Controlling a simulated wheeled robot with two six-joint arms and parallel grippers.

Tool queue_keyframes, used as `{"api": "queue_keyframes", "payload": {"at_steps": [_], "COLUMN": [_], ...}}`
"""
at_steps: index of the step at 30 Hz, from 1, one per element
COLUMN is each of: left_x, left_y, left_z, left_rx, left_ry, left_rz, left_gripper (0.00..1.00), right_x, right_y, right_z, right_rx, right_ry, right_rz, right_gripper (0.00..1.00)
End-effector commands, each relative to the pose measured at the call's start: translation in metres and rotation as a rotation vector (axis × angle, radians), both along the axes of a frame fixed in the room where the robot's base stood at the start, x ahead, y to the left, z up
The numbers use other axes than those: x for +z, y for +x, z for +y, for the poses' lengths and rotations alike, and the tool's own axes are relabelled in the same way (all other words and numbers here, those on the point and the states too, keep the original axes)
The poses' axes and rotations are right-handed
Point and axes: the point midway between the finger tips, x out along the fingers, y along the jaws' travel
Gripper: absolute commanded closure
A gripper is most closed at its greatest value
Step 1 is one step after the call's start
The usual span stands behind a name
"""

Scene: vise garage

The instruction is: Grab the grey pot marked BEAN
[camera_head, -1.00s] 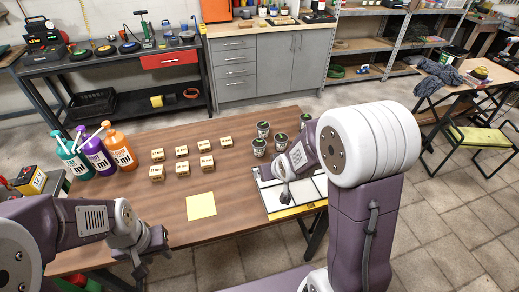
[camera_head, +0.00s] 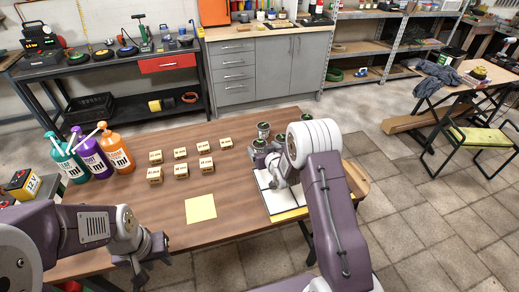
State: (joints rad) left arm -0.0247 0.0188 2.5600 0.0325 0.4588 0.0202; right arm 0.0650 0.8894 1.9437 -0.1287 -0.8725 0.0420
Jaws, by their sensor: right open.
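Several small grey pots with dark green tops stand at the right rear of the wooden table; one grey pot (camera_head: 264,130) shows clearly at the back. Their markings are too small to read, so I cannot tell which one says BEAN. My right gripper (camera_head: 262,168) is open, low beside the pots, and partly covers them together with its arm. I see nothing clearly held in it.
A white tray (camera_head: 272,206) with a yellow front edge lies under my right arm. Several small labelled wooden blocks (camera_head: 181,170) and a yellow paper (camera_head: 201,208) lie mid-table. Teal, purple and orange pump bottles (camera_head: 117,152) stand at the left. The table's middle front is clear.

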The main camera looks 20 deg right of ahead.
Motion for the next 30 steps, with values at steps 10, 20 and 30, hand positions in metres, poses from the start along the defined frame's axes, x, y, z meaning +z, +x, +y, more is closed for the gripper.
{"api": "queue_keyframes", "payload": {"at_steps": [10,20,30], "left_x": [0.002,0.002,0.002], "left_y": [0.000,0.000,0.000], "left_z": [0.000,0.000,0.000], "left_rx": [0.000,0.000,0.000], "left_ry": [0.000,0.000,0.000], "left_rz": [0.000,0.000,0.000], "left_gripper": [0.64,0.64,0.64], "right_x": [-0.020,-0.024,-0.023], "right_y": [0.036,0.047,0.047], "right_z": [0.000,0.000,0.000], "right_rx": [0.000,0.000,0.000], "right_ry": [-0.001,0.000,0.000], "right_rz": [0.000,0.000,0.000], "right_gripper": [0.19,0.19,0.90]}}
